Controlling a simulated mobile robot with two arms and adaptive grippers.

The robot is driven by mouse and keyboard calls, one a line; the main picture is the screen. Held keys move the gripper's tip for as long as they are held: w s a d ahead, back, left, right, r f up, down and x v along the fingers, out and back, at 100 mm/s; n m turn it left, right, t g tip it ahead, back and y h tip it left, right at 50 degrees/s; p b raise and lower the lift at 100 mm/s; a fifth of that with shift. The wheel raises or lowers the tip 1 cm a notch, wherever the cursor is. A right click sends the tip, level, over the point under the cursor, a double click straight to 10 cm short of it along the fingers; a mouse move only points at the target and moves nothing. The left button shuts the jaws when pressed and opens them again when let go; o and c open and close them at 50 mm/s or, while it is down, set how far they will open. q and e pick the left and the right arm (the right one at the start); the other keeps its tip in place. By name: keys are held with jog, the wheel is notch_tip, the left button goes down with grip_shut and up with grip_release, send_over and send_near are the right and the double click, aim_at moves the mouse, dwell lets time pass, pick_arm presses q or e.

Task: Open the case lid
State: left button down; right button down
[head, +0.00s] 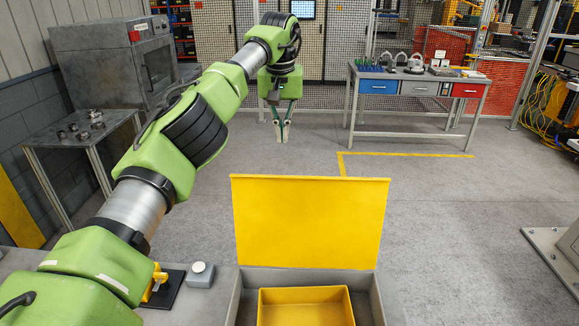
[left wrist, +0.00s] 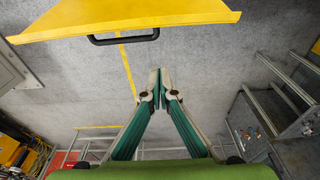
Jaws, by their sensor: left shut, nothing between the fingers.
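The case (head: 376,298) is a grey box in front of me with a yellow bin (head: 304,292) inside it. Its yellow lid (head: 311,222) stands raised at the far side of the case. In the left wrist view the lid (left wrist: 130,18) shows along the top edge, with a black handle (left wrist: 124,39) on it. My left gripper (head: 282,138) hangs beyond and above the lid, pointing down and apart from it. Its fingertips meet with nothing between them, as the left wrist view also shows (left wrist: 155,82). My right gripper is not in view.
A small round-topped button box (head: 200,274) and a black plate with a yellow part (head: 159,286) sit left of the case. A metal table with small parts (head: 84,130) stands at left. A workbench with drawers (head: 417,86) stands at back right. Open floor lies between.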

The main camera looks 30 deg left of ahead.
pick_arm(q)
notch_tip(320, 180, down, 9)
jog(key=s+p, duration=0.2)
jog(key=p, duration=0.2)
jog(key=shift+d, duration=0.35)
jog(key=shift+s, duration=0.15)
